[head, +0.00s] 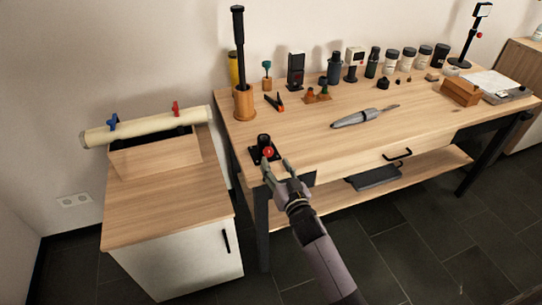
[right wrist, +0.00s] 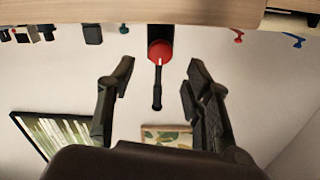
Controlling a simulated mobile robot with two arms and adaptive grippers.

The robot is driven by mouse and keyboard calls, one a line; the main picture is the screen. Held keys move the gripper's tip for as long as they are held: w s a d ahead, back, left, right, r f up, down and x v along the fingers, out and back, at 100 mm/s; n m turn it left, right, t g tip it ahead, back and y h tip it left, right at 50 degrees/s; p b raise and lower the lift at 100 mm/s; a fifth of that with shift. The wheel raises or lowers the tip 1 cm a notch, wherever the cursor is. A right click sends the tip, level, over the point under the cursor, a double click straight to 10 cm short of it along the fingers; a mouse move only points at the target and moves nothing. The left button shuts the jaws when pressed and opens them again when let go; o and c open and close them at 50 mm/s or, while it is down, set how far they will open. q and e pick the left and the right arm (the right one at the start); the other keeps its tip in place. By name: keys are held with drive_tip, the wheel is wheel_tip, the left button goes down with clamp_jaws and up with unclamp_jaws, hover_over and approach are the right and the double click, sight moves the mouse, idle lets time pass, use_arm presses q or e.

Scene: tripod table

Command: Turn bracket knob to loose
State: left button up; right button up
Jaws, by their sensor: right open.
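The bracket (head: 263,142) is a small black piece on the table's front left corner. Its round red knob (head: 268,152) faces the front. My right gripper (head: 277,167) is open, just in front of the knob, with empty space between its fingers. In the right wrist view, which is upside down, the red knob (right wrist: 158,52) has a short white mark and lies between and beyond the fingertips. The fingers are apart from it. My left gripper is not in view.
The wooden table (head: 350,145) carries a grey tool (head: 365,117), an orange-black clamp (head: 274,102) and a wooden cup (head: 244,101) with a tall black rod. Several jars line the back. A white cabinet (head: 185,270) stands at left. The table's front middle is clear.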

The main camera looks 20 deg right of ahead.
sight(270, 153)
drive_tip(key=w, duration=0.5)
drive_tip(key=shift+c, duration=0.6)
clamp_jaws()
